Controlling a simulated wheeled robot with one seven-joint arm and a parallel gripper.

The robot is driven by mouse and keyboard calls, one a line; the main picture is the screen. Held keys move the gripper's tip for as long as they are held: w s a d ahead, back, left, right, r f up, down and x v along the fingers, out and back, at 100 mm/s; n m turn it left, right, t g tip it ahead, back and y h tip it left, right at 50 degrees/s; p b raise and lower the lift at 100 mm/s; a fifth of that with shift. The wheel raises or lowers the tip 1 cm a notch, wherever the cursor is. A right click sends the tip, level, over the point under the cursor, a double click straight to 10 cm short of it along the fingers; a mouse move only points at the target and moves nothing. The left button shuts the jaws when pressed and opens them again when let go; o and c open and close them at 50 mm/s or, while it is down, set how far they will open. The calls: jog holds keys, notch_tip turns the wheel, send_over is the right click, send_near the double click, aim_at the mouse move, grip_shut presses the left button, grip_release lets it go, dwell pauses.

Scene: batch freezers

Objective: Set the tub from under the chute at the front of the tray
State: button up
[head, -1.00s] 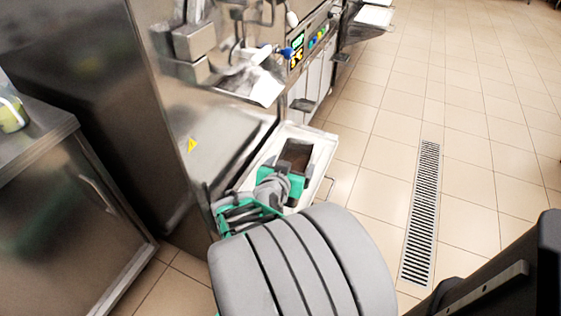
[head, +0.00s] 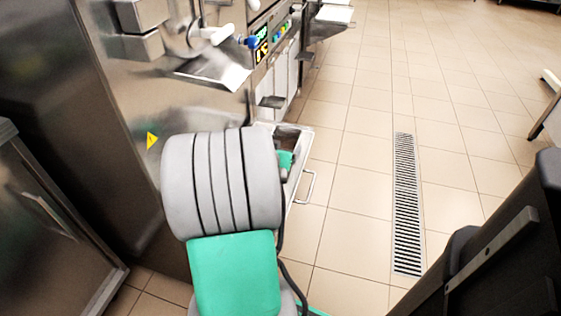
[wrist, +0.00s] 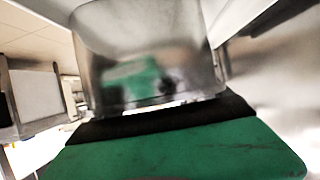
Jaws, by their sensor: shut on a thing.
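A metal tub (wrist: 150,55) fills the upper middle of the wrist view, with a green reflection on its wall. My gripper (wrist: 165,118), green with a black pad, is shut on it. In the head view only a green part of my gripper (head: 286,160) shows, and my grey arm covers the rest. The tub's dark open top (head: 288,136) shows just beyond it, over the pale tray (head: 305,142). I cannot tell whether the tub touches the tray. The metal chute (head: 225,76) is on the machine front, left of and above the tub, with nothing visible under it.
The tray has a wire handle (head: 308,186) on its right side. A steel machine panel with a yellow warning sign (head: 152,141) stands at left. A steel cabinet (head: 45,215) is at lower left. The tiled floor at right is open, with a drain grate (head: 406,200).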

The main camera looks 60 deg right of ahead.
jog(key=shift+a+f+b, duration=0.1)
jog(key=shift+f+b, duration=0.3)
jog(key=shift+f, duration=0.95)
jog(key=o, duration=1.7)
jog(key=shift+f, duration=0.1)
jog(key=shift+r, duration=0.2)
jog(key=p+v, duration=0.3)
jog(key=v, duration=0.9)
jog(key=shift+s, duration=0.1)
